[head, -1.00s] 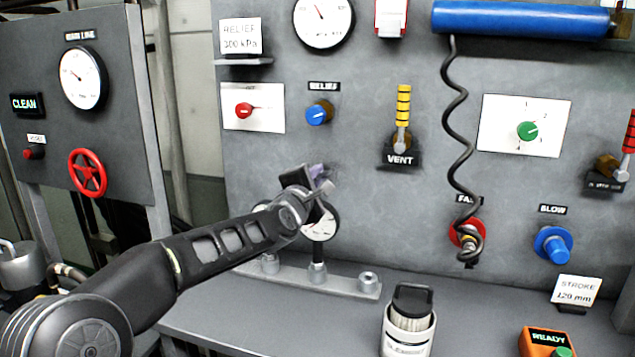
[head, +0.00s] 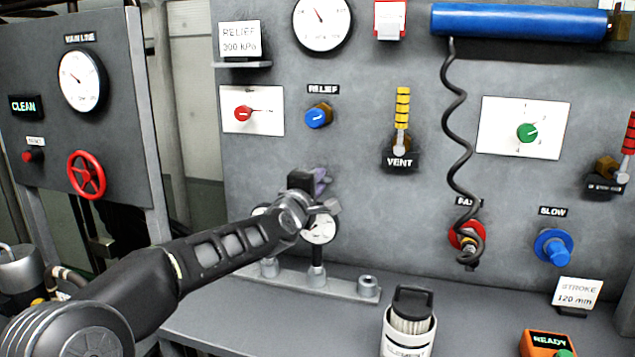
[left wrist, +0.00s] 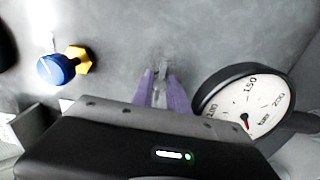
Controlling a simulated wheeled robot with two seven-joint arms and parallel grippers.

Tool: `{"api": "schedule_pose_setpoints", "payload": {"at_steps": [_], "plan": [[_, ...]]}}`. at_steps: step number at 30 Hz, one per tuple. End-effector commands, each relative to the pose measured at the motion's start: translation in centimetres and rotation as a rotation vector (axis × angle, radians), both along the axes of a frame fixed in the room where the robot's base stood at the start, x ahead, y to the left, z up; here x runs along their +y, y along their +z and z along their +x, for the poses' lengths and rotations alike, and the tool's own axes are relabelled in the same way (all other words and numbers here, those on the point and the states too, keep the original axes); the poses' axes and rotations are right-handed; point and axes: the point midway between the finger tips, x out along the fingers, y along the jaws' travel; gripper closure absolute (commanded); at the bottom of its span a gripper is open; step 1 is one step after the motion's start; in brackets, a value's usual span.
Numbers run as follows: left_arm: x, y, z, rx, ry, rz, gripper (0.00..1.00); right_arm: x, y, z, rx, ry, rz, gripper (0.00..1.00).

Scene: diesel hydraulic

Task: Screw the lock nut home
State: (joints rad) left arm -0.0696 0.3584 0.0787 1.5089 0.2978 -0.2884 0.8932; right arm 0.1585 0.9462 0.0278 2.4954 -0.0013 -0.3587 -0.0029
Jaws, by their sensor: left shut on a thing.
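A blue RELIEF knob (head: 316,118) stands out from the grey panel, with a brass-yellow hex nut (head: 328,108) behind it. In the left wrist view, the knob (left wrist: 55,69) and hex nut (left wrist: 79,60) are at upper left, clear of my fingers. I take this to be the lock nut; whether it touches the panel cannot be told. My left gripper (head: 321,182) is below the knob, in front of the panel. Its purple fingers (left wrist: 160,90) are shut on a small grey thing (left wrist: 160,72), mostly hidden between them. My right gripper is not in view.
A round gauge (head: 321,230) stands on the manifold (head: 340,286), close to my left gripper; it also fills the right of the left wrist view (left wrist: 245,108). The VENT lever (head: 402,120) and a coiled hose (head: 456,100) are to the right. A filter canister (head: 409,335) stands on the bench.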

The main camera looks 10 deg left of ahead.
Motion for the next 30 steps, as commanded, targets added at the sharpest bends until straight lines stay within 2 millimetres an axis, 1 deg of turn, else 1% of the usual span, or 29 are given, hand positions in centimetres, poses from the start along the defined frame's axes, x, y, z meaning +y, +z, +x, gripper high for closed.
{"api": "schedule_pose_setpoints", "payload": {"at_steps": [2,3,10,24,28,30], "plan": [[-0.09,-0.12,-0.01,0.002,-0.002,0.001,1.00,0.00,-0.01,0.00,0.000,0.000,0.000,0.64],[-0.09,-0.12,-0.01,0.002,-0.002,0.001,0.79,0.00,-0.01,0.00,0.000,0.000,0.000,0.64],[-0.07,-0.13,0.01,0.002,-0.002,0.000,0.60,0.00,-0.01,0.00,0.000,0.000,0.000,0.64],[-0.03,-0.37,0.03,0.008,-0.001,-0.011,0.59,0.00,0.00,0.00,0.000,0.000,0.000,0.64],[-0.03,-0.34,0.04,0.012,-0.001,-0.066,0.59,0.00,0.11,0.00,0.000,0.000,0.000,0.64],[-0.01,-0.29,0.04,0.016,-0.001,-0.121,0.59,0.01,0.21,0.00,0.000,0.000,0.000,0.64]]}}
